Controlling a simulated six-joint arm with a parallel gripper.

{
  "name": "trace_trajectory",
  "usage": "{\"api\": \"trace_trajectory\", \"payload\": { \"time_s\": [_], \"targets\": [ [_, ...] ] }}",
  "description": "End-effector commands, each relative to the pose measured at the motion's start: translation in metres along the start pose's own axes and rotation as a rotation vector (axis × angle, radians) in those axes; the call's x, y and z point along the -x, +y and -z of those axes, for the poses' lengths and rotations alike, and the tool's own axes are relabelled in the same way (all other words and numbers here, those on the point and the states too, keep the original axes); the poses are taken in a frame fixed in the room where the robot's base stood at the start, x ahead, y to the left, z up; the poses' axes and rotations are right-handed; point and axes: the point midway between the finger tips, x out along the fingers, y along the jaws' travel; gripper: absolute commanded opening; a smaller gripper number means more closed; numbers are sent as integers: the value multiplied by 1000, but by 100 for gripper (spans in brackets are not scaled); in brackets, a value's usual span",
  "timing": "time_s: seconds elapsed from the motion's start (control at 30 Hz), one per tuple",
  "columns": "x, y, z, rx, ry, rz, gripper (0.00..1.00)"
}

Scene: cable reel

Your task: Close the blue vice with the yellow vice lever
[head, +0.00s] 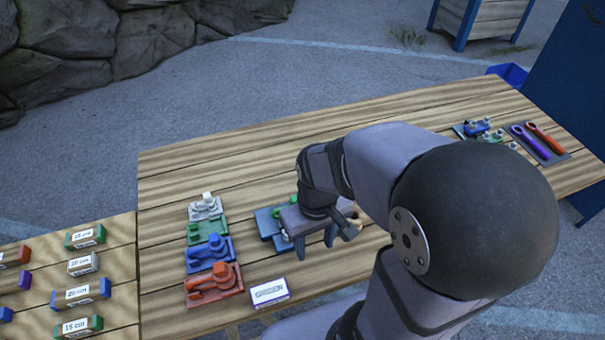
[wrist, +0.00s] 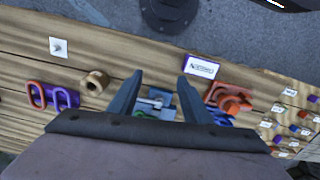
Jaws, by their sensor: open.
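The blue vice (head: 266,222) is on the table in front of my gripper (head: 316,243), partly hidden by it in the head view. In the wrist view the blue vice (wrist: 168,113) shows between the fingertips, with a grey bar and a green part on it. My gripper (wrist: 157,80) is open and points down over the vice, with nothing visibly held. Contact cannot be told. I cannot make out a clear yellow lever.
Grey, green, blue (head: 208,254) and orange (head: 214,286) clamp-like pieces stand in a row at left. Purple and orange wrenches (head: 545,138) lie on a tray at far right. Labelled blocks (head: 80,293) sit at far left. The back of the table is clear.

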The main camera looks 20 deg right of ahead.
Motion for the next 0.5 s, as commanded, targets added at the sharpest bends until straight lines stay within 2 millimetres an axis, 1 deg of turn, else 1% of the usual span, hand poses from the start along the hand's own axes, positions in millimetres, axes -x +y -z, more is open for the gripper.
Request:
{"api": "trace_trajectory", "payload": {
  "time_s": [0.17, 0.4, 0.5],
  "targets": [
    [-10, 13, 31, 241, -35, 11, 44],
    [-26, 41, 81, 702, -87, 60, 44],
    [-34, 53, 98, 879, -101, 87, 44]
  ]
}}
